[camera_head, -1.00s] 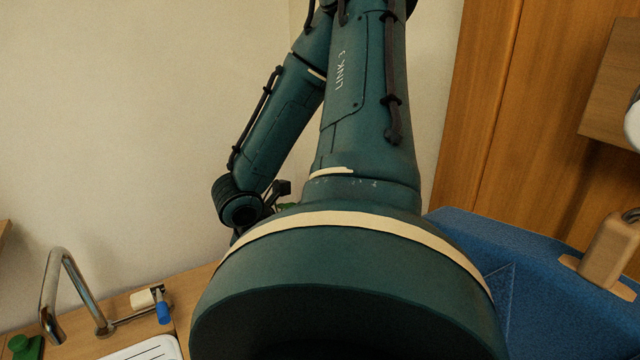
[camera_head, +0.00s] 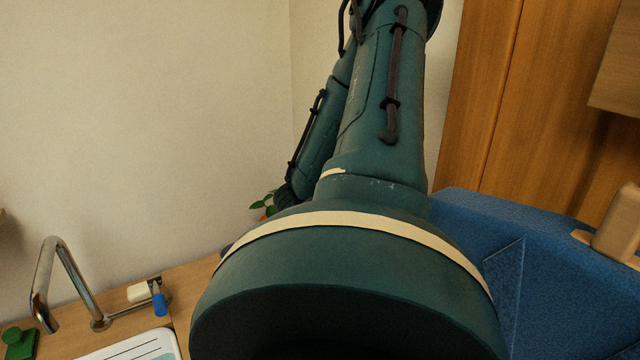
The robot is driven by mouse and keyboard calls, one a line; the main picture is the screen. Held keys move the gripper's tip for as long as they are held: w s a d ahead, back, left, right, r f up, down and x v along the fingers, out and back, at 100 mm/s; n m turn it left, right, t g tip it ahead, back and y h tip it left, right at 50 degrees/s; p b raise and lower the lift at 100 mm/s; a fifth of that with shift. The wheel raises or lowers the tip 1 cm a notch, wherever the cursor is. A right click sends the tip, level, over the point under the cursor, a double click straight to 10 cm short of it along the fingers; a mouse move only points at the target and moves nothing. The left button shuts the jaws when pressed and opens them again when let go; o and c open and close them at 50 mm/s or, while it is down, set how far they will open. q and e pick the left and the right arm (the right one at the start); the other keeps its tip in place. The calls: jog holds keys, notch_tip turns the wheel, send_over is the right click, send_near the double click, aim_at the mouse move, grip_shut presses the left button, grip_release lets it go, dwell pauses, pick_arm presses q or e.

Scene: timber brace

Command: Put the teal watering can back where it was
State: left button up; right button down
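No teal watering can shows in the head view. One of my own teal arms fills the middle of the picture and hides much of what lies behind it. Neither of my grippers is in view, so I cannot see whether they hold anything.
A wooden counter at the lower left carries a metal tap (camera_head: 62,262), a blue-and-white item (camera_head: 158,298), a green object (camera_head: 20,342) and a white tray (camera_head: 140,346). Green leaves (camera_head: 264,205) show behind my arm. A blue padded piece (camera_head: 545,260) stands at right before a wooden cabinet (camera_head: 520,100).

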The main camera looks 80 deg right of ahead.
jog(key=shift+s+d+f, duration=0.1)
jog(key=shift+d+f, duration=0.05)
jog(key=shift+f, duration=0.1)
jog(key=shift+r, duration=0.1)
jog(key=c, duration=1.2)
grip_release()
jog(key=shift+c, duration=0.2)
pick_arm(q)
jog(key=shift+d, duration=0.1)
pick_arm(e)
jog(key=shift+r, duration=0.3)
pick_arm(q)
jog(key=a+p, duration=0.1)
jog(key=p, duration=0.1)
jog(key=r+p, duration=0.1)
jog(key=p, duration=0.1)
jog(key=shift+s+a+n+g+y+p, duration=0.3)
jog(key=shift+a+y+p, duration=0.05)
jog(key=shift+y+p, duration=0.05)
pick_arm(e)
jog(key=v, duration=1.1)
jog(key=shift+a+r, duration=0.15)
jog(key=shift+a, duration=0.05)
